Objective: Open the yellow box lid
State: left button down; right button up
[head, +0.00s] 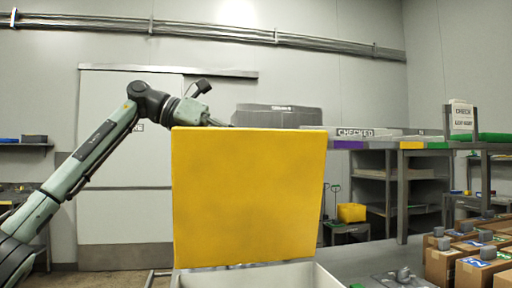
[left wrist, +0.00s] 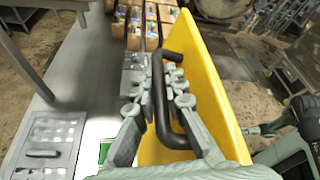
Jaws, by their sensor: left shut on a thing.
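The yellow box lid (head: 250,195) stands nearly upright in the middle of the head view, above the pale box (head: 262,277), whose rim shows at the bottom edge. In the left wrist view the lid (left wrist: 218,88) is seen along its edge, with a black bar handle (left wrist: 178,141) on one face. My left gripper (left wrist: 160,97) has its fingers on either side of this handle and is shut on it. In the head view the left arm reaches over from the left, and its fingertips are hidden behind the lid's top edge. My right gripper is in neither view.
Several brown cartons (head: 478,268) stand on the grey table (head: 385,252) at the right. A panel with a handle (left wrist: 45,150) lies at left in the left wrist view.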

pick_arm(q)
jog(key=shift+w+a+n, duration=0.25)
jog(key=shift+w+n, duration=0.05)
jog(key=shift+w, duration=0.45)
jog(key=c, duration=1.9)
grip_release()
jog(key=shift+o, duration=0.2)
jog(key=shift+a, duration=0.1)
jog(key=v, duration=1.2)
jog(key=shift+w, duration=0.1)
